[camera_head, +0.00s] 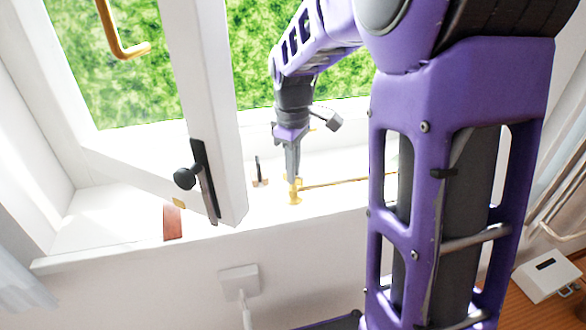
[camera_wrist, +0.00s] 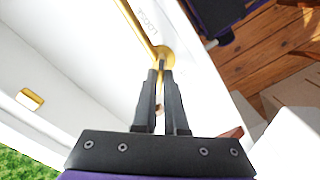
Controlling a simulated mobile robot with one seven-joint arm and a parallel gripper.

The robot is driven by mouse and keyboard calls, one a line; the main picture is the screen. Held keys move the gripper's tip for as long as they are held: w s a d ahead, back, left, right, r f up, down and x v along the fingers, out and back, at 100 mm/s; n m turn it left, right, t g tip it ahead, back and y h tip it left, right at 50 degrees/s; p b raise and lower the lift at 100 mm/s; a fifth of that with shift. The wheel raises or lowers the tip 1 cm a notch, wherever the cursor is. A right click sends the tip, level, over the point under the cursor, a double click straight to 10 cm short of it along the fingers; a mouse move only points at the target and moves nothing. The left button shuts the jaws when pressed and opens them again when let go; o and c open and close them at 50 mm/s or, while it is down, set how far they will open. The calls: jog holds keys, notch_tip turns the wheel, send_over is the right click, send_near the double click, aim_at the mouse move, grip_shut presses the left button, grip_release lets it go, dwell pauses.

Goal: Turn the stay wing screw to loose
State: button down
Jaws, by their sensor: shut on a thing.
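The stay wing screw (camera_head: 295,194) is a small brass fitting on the white window sill, at the near end of a thin brass stay bar (camera_head: 335,182). In the wrist view, the brass base of the screw (camera_wrist: 167,55) and the stay bar (camera_wrist: 138,21) show just beyond my fingertips. My gripper (camera_head: 293,177) points down over the screw. Its dark fingers (camera_wrist: 161,68) are shut on the screw's thin wing, which they mostly hide. Small lettering is printed on the sill beside the bar, hard to read.
The open white casement with a black handle (camera_head: 186,178) stands left of my gripper. A small upright fitting (camera_head: 259,172) and a reddish block (camera_head: 172,221) are on the sill. A brass piece (camera_wrist: 30,99) shows left in the wrist view. The sill's front edge is close.

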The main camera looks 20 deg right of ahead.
jog(key=n, duration=0.4)
jog(key=shift+n, duration=2.1)
jog(key=c, duration=1)
grip_release()
jog(key=shift+o, duration=0.2)
jog(key=shift+r, duration=0.15)
notch_tip(320, 180, up, 17)
jog(key=shift+r, duration=0.1)
